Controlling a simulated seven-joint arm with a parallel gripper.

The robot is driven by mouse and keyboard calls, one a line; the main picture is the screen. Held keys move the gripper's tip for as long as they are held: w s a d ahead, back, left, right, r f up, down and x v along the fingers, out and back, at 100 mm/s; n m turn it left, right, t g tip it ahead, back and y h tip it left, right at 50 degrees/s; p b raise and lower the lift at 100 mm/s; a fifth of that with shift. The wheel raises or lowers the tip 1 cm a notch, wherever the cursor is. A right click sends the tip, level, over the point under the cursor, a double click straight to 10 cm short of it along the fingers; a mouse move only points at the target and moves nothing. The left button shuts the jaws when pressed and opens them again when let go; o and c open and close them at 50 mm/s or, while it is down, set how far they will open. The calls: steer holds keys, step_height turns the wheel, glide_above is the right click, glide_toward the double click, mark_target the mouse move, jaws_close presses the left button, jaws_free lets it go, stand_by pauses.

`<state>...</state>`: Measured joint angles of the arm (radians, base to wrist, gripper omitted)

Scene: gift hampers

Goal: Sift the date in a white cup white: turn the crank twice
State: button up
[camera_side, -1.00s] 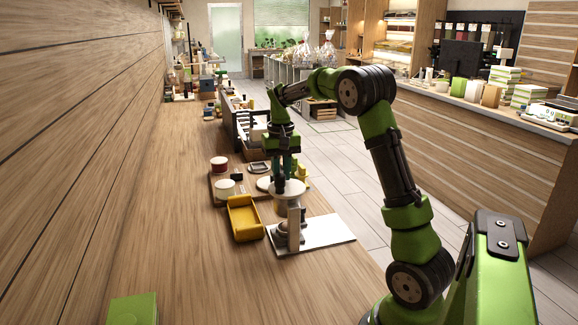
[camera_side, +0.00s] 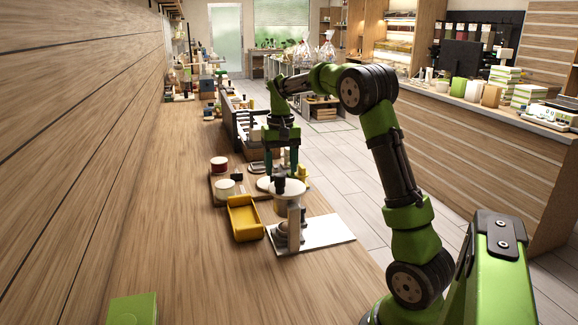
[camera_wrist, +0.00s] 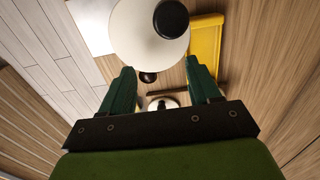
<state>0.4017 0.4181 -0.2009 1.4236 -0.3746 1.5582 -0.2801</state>
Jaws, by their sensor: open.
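The sifter stands on a white board (camera_side: 325,234), with a round white top (camera_side: 293,188) and an upright post (camera_side: 294,226). A dark knob (camera_side: 280,185) shows at the edge of the top. In the wrist view the white top (camera_wrist: 137,38) carries a large black knob (camera_wrist: 171,19). A smaller dark knob (camera_wrist: 148,77) sits just past its rim, between my fingers in the picture. My gripper (camera_side: 281,172) is open and empty, pointing down over the far side of the sifter. Contact with the knob cannot be told. A white cup-like container (camera_side: 225,188) stands left of the sifter.
A yellow tray (camera_side: 244,219) lies close left of the sifter. A red-and-white container (camera_side: 219,164) and small items stand behind it on a dark tray. A green box (camera_side: 133,309) lies at the near edge.

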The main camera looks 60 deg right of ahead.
step_height(320, 180, up, 7)
stand_by(0.6)
step_height(320, 180, up, 12)
step_height(320, 180, down, 4)
steer(key=s+d+f+h, duration=0.1)
steer(key=d, duration=0.1)
steer(key=s+a+f+n+t+y, duration=0.1)
steer(key=s+a+f+t, duration=0.1)
steer(key=a, duration=0.7)
steer(key=s+a+f+n+t+y, duration=0.1)
steer(key=s+a+f+n+t, duration=0.1)
steer(key=s+a+f, duration=0.2)
steer(key=s+a+f+n+t+y, duration=0.1)
steer(key=s+a, duration=0.7)
steer(key=a, duration=0.8)
step_height(320, 180, down, 3)
steer(key=shift+s+n+t, duration=0.2)
steer(key=shift+n+t, duration=0.3)
steer(key=shift+t, duration=0.6)
